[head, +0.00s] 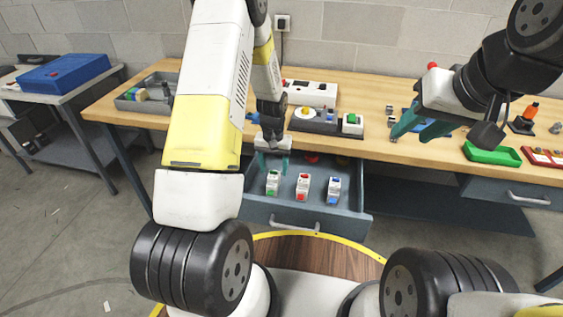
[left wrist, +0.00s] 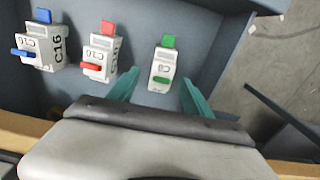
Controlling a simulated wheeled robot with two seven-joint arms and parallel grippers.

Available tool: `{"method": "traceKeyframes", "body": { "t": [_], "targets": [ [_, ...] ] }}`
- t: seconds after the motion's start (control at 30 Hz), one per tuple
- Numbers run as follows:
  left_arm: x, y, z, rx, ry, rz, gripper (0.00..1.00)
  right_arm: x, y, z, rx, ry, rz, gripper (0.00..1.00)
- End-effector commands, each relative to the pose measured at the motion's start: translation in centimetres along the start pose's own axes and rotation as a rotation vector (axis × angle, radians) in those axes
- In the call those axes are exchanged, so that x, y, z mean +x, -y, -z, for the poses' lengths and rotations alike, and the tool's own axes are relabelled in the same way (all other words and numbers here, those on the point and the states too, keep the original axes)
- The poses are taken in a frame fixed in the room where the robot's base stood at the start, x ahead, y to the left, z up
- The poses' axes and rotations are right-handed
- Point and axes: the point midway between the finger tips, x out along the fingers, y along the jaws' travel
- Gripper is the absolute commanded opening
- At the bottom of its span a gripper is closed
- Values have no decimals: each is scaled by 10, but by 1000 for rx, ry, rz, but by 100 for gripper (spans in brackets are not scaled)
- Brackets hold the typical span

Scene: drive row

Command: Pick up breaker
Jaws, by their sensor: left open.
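Three white breakers stand in the open drawer (head: 345,222): one with green parts (head: 272,183), one with red (head: 303,187), one with blue (head: 334,190). My left gripper (head: 272,160) is open, pointing down just above the green breaker. In the left wrist view, the green breaker (left wrist: 163,68) appears between the teal fingertips (left wrist: 160,80), not gripped. The red breaker (left wrist: 101,56) and blue breaker (left wrist: 39,48), marked C16, are to its left. My right gripper (head: 420,126) hangs over the workbench, its teal fingers apart and empty.
The wooden workbench (head: 370,100) carries a white-and-grey device (head: 312,94), another green-marked module (head: 352,122), a grey tray (head: 140,105) and a green tray (head: 492,152). A blue box (head: 65,72) sits on a side table. The drawer's front and side walls surround the breakers.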

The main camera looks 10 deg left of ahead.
Motion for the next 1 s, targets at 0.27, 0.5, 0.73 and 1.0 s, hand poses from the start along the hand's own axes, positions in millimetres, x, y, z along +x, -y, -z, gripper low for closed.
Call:
{"method": "traceKeyframes", "body": {
  "t": [0.27, 0.5, 0.73, 1.0],
  "targets": [
    [35, 2, -1, -1, 5, 0, 58, 0, 0, 0, 0, 0, 0, 36],
    [65, 3, 1, -1, 2, 0, 58, 0, 0, 0, 0, 0, 0, 36],
    [68, 3, 1, -1, 0, -1, 58, 0, 0, 0, 0, 0, 0, 36],
    [68, 3, 1, 0, 0, -1, 13, 0, 0, 0, 0, 0, 0, 36]
  ]
}}
